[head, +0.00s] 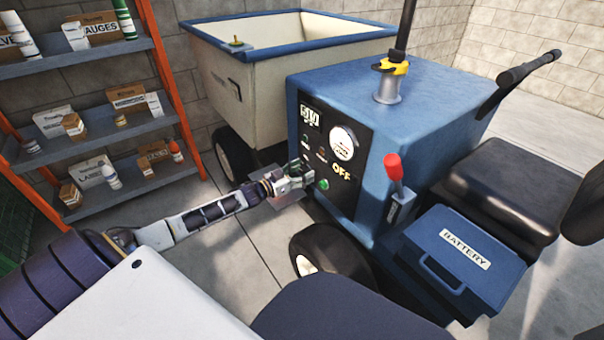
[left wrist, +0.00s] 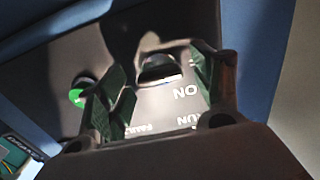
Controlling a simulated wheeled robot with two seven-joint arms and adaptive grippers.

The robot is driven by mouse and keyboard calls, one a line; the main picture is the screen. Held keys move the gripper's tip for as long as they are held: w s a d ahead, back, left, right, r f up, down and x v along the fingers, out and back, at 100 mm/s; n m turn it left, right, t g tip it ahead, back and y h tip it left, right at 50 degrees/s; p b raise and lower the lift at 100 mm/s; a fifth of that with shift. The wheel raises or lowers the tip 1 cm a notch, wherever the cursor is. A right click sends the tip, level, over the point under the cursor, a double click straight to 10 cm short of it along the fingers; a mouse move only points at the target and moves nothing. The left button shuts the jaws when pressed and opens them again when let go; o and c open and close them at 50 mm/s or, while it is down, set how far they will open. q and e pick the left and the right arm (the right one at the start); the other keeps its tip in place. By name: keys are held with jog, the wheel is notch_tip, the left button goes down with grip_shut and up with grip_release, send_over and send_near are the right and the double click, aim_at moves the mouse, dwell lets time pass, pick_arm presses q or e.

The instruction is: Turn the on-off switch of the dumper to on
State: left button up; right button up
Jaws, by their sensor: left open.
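The blue dumper (head: 421,106) stands on the right in the head view. My left gripper (head: 301,172) is at the panel's left part, open. Contact cannot be told. In the head view the gripper hides the knob. My right gripper is out of view.
A cream skip with a blue rim (head: 262,32) stands behind the panel. A shelf rack (head: 95,142) with boxes and bottles stands at the left. A red-topped lever (head: 394,170), a blue battery box (head: 455,255) and a black seat (head: 505,185) are right of the panel.

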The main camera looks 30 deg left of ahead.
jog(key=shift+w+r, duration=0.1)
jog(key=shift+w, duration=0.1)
pick_arm(q)
jog(key=shift+c, duration=0.7)
jog(key=c, duration=0.9)
jog(key=shift+o, duration=0.2)
